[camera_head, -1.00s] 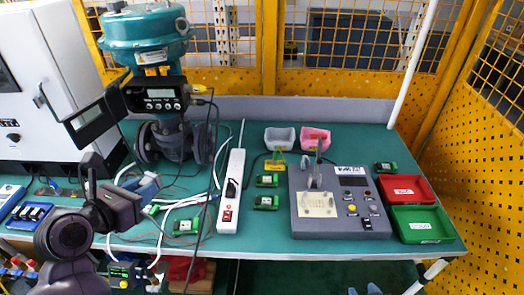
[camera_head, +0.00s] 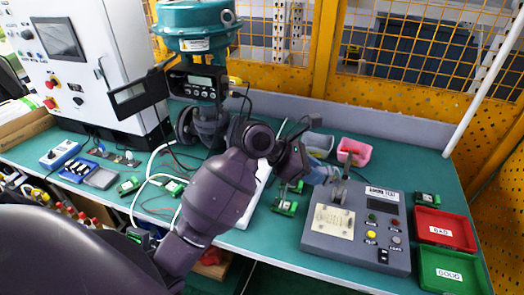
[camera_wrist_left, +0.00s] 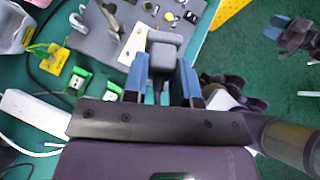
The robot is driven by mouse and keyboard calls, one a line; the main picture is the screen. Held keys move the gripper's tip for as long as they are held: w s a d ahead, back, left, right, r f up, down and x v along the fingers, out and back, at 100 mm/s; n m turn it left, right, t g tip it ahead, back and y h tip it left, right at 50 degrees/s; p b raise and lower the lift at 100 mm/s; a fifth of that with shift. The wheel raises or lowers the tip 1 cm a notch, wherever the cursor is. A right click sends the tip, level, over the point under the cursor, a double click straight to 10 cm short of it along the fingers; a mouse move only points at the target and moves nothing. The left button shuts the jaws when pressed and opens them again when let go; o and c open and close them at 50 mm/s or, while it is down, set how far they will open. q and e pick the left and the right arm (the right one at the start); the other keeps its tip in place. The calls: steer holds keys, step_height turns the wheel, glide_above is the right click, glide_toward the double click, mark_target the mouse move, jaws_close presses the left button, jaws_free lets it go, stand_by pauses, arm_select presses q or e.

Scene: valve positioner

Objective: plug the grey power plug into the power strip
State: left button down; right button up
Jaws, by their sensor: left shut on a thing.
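My left gripper (camera_head: 322,172) reaches across the bench, right of the white power strip (camera_head: 262,180) and above the left edge of the grey test box. In the left wrist view its blue fingers (camera_wrist_left: 164,80) are shut on a grey block-shaped plug (camera_wrist_left: 163,60). The plug is hard to make out in the head view. My arm hides much of the strip there. A white piece at the left of the wrist view looks like the strip (camera_wrist_left: 35,112), apart from the plug. My right gripper (camera_wrist_left: 284,28) shows small at the wrist view's upper right; its opening is unclear.
The grey test box (camera_head: 355,250) with a lever and buttons stands close to my left gripper. Red (camera_head: 445,230) and green (camera_head: 450,272) trays lie to its right. Small green modules (camera_head: 285,207) and loose cables lie around the strip. The valve (camera_head: 200,75) stands behind.

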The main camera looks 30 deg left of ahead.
arm_select(q)
steer(key=w+a+f+m+g+y, duration=0.3)
steer(key=w+f+m+g+y, duration=0.35)
steer(key=m, duration=0.75)
steer(key=w+a+f+m+t+y, duration=0.1)
steer(key=a+m+t, duration=0.15)
steer(key=a, duration=0.35)
steer(key=w+a+f+m+t+y+b, duration=0.1)
steer(key=a+f+m, duration=0.15)
steer(key=a, duration=0.45)
steer(key=w+a+m+t+y, duration=0.1)
steer(key=a+m+t+y, duration=0.15)
steer(key=a, duration=0.35)
steer(key=shift+m+g+h, duration=0.25)
steer(key=shift+g+h, duration=0.2)
steer(key=shift+h, duration=0.05)
steer(key=shift+s+f+b, duration=0.1)
steer(key=shift+f+b, duration=2.6)
steer(key=shift+f, duration=1.4)
steer(key=shift+f, duration=0.1)
